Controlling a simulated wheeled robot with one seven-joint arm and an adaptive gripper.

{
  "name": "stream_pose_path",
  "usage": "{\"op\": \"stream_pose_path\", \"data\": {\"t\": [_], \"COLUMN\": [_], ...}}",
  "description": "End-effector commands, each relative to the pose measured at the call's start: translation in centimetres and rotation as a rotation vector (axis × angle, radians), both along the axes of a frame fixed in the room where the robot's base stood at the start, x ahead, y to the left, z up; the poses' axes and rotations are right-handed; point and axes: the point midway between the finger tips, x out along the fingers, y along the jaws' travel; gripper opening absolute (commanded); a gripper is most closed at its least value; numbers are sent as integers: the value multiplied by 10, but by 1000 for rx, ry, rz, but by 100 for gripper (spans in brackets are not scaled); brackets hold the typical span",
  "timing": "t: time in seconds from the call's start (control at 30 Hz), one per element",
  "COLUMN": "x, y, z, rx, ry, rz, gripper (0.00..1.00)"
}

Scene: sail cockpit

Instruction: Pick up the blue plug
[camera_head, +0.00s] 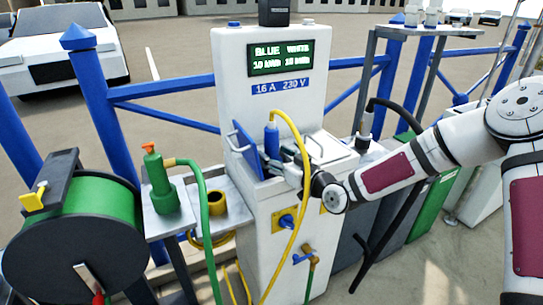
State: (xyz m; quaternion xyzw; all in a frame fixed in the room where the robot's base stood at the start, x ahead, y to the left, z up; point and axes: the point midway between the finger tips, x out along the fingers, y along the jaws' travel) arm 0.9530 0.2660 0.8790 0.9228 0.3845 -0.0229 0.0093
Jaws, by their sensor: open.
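The blue plug (271,138) stands upright on the shelf of the white pedestal (229,67). A yellow cable (306,185) leaves its top and loops down to the right past the pedestal's front. My gripper (283,158) reaches in from the right at the plug's lower part, with its dark fingers close to the plug. The fingers look apart, and I cannot tell whether they touch the plug. The plug's lower end is partly hidden by the gripper and a tilted blue flap (247,150).
A green hose reel (98,205) and a green nozzle (160,180) stand at the left. A black cable with a grey plug (365,128) is right of the pedestal, near my arm. Blue railings (165,88) run behind. A blue socket (287,221) and tap sit on the pedestal front.

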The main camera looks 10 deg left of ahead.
Motion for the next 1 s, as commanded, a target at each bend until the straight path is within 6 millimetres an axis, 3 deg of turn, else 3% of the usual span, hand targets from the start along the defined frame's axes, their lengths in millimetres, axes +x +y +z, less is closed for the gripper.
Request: {"op": "stream_pose_path", "data": {"t": [0.13, 0.4, 0.43, 0.7, 1.0], "x": [11, 13, 13, 13, 13], "y": [12, 14, 14, 14, 14], "z": [-1, -1, -1, -1, 1], "rx": [-1, -1, -1, -1, 0], "ry": [-1, 0, 0, 1, -1], "rz": [1, 1, 1, 1, 1], "gripper": [61, 61, 59, 0, 0]}}
